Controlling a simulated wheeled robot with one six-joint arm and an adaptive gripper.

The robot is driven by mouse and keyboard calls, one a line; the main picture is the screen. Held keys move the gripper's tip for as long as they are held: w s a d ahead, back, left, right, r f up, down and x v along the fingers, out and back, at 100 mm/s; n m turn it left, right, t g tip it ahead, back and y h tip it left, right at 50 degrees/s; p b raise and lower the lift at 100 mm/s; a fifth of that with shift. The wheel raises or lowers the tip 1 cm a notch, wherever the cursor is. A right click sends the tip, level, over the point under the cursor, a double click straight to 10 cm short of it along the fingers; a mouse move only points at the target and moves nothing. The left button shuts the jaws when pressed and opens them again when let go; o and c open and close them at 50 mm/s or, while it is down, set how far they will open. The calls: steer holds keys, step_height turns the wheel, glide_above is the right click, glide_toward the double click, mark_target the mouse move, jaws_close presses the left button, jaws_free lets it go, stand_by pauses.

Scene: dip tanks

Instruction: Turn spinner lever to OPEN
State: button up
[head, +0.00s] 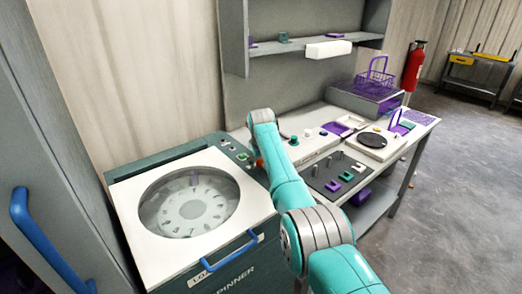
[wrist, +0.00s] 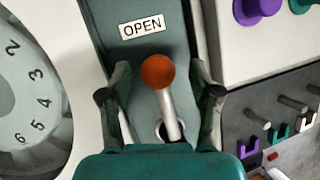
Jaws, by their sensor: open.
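The spinner (head: 150,236) stands at the left in the head view, with a white lid and a round window. Its lever (wrist: 169,112) has a metal stem and an orange ball knob (wrist: 157,72), and rises from a slot in a dark green panel. The knob also shows small beside my arm in the head view (head: 260,162). The OPEN label (wrist: 142,27) is above the knob in the wrist view. My gripper (wrist: 161,94) is open, one finger on each side of the lever with visible gaps. I cannot tell the lever's exact setting.
A bench (head: 335,125) with controls, hooks and purple items is right of the spinner. A blue handle (head: 229,250) is on the spinner's front. A grey cabinet door with a blue handle (head: 40,238) is close at left.

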steer(key=v, duration=1.1)
steer(key=shift+s, duration=0.15)
